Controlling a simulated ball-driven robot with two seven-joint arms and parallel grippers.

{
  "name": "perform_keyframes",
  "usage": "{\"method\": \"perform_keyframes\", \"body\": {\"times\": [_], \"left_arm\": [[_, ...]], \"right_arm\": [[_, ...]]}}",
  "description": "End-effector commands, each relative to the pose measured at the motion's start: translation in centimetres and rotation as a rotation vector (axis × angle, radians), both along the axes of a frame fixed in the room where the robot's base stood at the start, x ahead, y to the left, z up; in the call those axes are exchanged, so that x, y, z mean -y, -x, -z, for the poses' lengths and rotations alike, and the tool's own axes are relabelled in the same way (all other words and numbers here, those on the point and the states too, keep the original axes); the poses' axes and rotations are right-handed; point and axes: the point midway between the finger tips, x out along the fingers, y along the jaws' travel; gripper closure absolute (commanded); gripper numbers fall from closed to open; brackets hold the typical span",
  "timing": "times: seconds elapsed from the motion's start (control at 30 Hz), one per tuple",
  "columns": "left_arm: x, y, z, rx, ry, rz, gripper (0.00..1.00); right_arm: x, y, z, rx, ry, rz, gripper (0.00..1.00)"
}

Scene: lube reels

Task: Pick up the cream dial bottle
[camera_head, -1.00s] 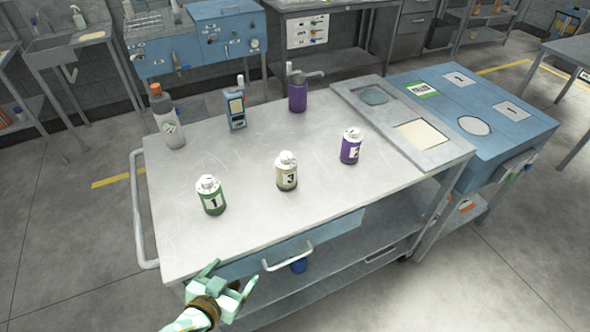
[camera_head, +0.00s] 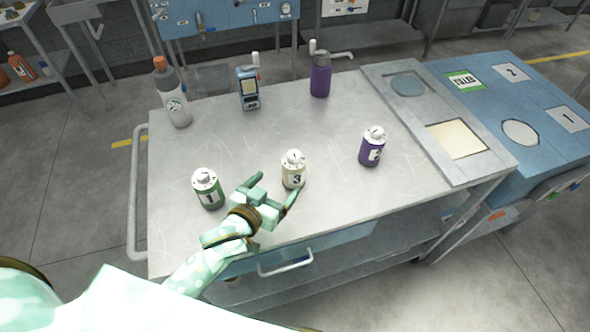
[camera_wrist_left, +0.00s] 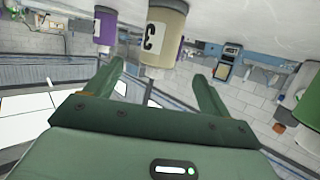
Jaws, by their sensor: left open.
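The cream dial bottle (camera_head: 293,172), with a white cap and a label marked 3, stands upright on the grey cart top. My left gripper (camera_head: 277,184) is open, just in front of and left of this bottle, with nothing between its fingers. In the left wrist view the scene is upside down. There the cream bottle (camera_wrist_left: 165,35) shows beyond the open left fingers (camera_wrist_left: 157,70), roughly in line with the gap between them. Whether a finger touches it, I cannot tell. My right gripper is not in view.
A green bottle (camera_head: 208,190) marked 1 stands just left of my left gripper. A purple bottle (camera_head: 372,147) stands to the right. A grey bottle (camera_head: 175,98), a blue device (camera_head: 248,88) and a purple pump bottle (camera_head: 320,78) stand at the back. The cart top's middle is clear.

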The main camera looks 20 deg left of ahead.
Motion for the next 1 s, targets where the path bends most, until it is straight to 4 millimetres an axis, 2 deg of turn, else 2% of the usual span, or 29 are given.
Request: {"method": "perform_keyframes", "body": {"times": [0.1,0.37,0.6,0.73,0.93,1.0], "left_arm": [[0.5,-2.5,0.9,0.001,-0.002,0.001,0.18],[1.0,-4.9,1.6,0.000,-0.001,0.000,0.18],[1.7,-8.5,2.6,-0.001,-0.001,0.001,0.18],[1.9,-9.4,2.8,-0.002,0.000,0.001,0.18],[1.9,-9.4,2.8,-0.001,0.000,0.001,0.18],[1.9,-9.4,2.8,-0.001,0.000,0.001,0.38]], "right_arm": [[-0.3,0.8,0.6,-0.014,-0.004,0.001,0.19],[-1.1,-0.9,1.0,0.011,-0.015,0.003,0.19],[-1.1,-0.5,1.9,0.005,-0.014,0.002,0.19],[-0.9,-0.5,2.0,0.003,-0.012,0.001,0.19],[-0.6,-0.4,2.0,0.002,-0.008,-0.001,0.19],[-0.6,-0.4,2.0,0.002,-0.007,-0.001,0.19]]}}
